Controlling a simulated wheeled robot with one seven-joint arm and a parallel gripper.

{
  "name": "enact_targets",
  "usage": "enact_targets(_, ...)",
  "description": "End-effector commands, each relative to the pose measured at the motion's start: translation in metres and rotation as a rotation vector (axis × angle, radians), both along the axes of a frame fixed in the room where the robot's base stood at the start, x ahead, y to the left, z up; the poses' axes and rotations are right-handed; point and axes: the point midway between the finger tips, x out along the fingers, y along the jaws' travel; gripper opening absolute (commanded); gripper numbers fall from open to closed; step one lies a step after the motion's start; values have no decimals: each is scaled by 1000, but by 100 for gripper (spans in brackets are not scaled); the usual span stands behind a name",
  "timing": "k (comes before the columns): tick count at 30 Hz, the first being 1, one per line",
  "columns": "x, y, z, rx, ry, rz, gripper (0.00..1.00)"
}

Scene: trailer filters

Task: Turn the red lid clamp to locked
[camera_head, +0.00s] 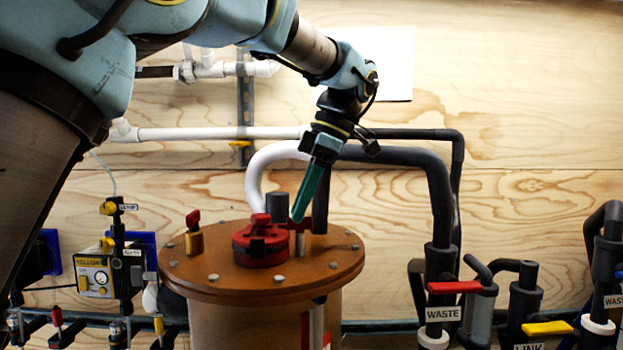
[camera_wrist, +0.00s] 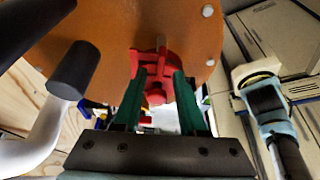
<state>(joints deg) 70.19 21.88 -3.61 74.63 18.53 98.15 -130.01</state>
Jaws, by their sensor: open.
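The red lid clamp (camera_head: 260,246) is a round red fitting with a dark block on its front, on top of the brown tank lid (camera_head: 190,273). In the wrist view the red clamp (camera_wrist: 170,61) lies just beyond and between my fingertips. My gripper (camera_head: 297,219) points down with green fingers, above the lid and just right of the clamp in the head view. In the wrist view my gripper (camera_wrist: 162,75) is open, with the red part showing in the gap. I cannot tell whether the fingers touch it. The fingers hide part of it.
A brass valve with a red handle (camera_head: 193,220) stands on the lid's left. Dark and white pipes (camera_head: 400,156) rise behind the lid. A red-handled waste valve (camera_head: 455,287) and a yellow-handled valve (camera_head: 547,328) stand at right. A yellow box (camera_head: 95,276) is at left.

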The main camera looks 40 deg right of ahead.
Motion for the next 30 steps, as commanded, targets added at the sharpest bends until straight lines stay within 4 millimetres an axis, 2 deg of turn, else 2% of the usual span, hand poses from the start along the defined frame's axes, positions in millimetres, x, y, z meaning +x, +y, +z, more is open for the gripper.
enact_targets(9, -12, -19, 52, -3, -2, 0, 41)
enact_targets(15, -17, -27, 78, -2, -1, -1, 41)
enact_targets(21, -20, -30, 88, -2, -1, 1, 41)
enact_targets(30, -20, -30, 88, 0, 0, 1, 41)
